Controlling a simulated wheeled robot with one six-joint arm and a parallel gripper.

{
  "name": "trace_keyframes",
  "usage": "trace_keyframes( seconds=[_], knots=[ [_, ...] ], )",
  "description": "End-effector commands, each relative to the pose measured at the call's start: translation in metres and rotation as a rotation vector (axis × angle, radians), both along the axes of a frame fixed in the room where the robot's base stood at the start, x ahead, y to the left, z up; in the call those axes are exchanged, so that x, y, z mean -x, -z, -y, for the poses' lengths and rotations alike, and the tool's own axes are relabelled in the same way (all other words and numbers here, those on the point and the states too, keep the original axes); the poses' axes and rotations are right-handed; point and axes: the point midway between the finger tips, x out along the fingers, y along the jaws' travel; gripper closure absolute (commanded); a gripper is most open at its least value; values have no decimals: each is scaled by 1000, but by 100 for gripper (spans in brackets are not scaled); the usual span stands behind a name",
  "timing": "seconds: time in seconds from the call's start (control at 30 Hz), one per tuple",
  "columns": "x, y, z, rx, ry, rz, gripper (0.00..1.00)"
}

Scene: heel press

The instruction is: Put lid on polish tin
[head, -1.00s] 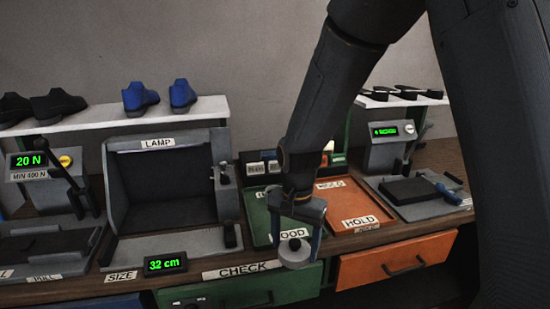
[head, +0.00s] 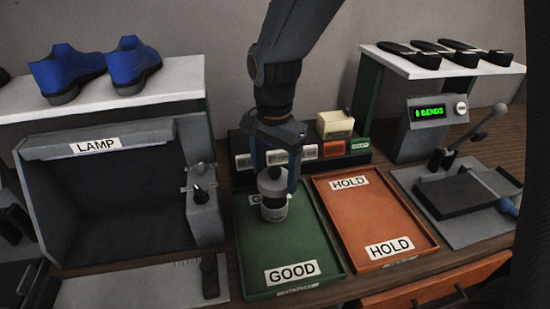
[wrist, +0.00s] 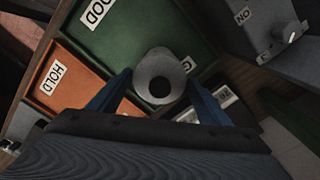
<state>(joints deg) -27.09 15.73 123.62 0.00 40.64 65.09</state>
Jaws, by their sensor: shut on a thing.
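My gripper (head: 277,185) hangs over the green tray, its blue fingers on either side of a round grey lid (head: 270,183) with a small knob on top. It is shut on the lid. In the wrist view the lid (wrist: 160,78) lies between the fingers (wrist: 160,85), over the green tray. A short light-grey, round body, apparently the polish tin (head: 274,211), shows directly below the lid with a dark band between. I cannot tell whether lid and tin touch. In the wrist view the lid hides whatever is under it.
The green GOOD tray (head: 325,262) is otherwise clear. The orange HOLD tray (head: 375,215) beside it is empty. A lamp box (head: 115,200) stands at left, a press with a lever (head: 470,190) at right. A low rack (head: 305,155) is behind.

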Motion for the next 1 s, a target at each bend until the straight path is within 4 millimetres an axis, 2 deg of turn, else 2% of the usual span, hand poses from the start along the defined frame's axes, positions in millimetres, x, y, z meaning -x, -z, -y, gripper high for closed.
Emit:
trace_keyframes(
  seconds=[0.17, 0.6, 1.0],
  knots=[
    [0, 6, 0, 0, 0, 0, 41],
    [0, 36, 0, 0, -1, 0, 41],
    [0, 38, 0, 0, -1, 0, 41]
  ],
)
